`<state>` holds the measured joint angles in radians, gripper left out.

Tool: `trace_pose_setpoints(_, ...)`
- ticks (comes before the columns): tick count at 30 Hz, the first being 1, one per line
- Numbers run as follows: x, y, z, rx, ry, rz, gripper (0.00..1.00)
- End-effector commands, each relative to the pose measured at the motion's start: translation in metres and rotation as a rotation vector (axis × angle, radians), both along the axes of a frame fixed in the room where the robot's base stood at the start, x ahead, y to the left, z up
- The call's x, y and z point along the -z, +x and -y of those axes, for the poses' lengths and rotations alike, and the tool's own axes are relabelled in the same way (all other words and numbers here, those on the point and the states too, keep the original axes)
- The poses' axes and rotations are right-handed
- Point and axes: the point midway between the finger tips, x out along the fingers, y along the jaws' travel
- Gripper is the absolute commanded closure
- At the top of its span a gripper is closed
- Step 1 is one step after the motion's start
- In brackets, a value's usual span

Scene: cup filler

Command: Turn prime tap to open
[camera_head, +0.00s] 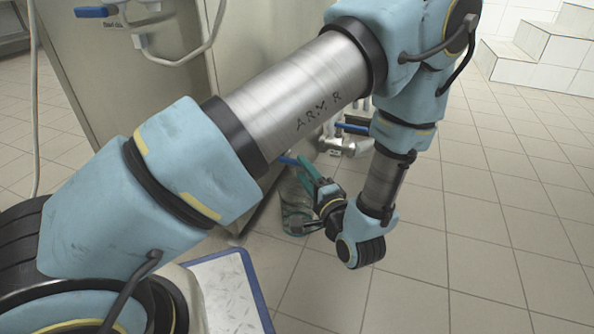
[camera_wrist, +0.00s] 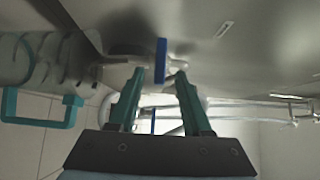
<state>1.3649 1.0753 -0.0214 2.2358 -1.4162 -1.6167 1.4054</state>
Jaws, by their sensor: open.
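A tap with a flat blue lever (camera_wrist: 161,58) sticks out from a grey metal panel in the wrist view. Its pale metal body is partly hidden behind my teal fingers. My gripper (camera_wrist: 160,76) is open, with one fingertip on each side of the lever in the picture. I cannot tell whether the fingers touch it. In the head view, a blue lever (camera_head: 288,161) shows beside the teal fingers of my gripper (camera_head: 311,175), low by the cabinet's side. No label by this tap is readable.
A clear container with a teal handle (camera_wrist: 42,122) is close at left; it also shows in the head view (camera_head: 293,200). Another blue-handled tap (camera_head: 353,128) and pipes are behind my arm. The tiled floor at right is clear.

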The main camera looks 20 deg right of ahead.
Motion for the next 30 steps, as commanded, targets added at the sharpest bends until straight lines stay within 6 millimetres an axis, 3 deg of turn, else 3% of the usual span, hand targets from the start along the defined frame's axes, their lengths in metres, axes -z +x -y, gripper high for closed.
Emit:
trace_pose_setpoints(3,0.003,0.02,-0.002,-0.004,-0.001,0.002,0.51)
trace_pose_setpoints(9,0.001,0.037,-0.002,-0.001,0.0,0.0,0.51)
trace_pose_setpoints(19,0.0,0.04,-0.002,0.0,0.001,0.0,0.51)
trace_pose_setpoints(30,0.0,0.039,-0.002,0.0,0.001,0.0,0.93)
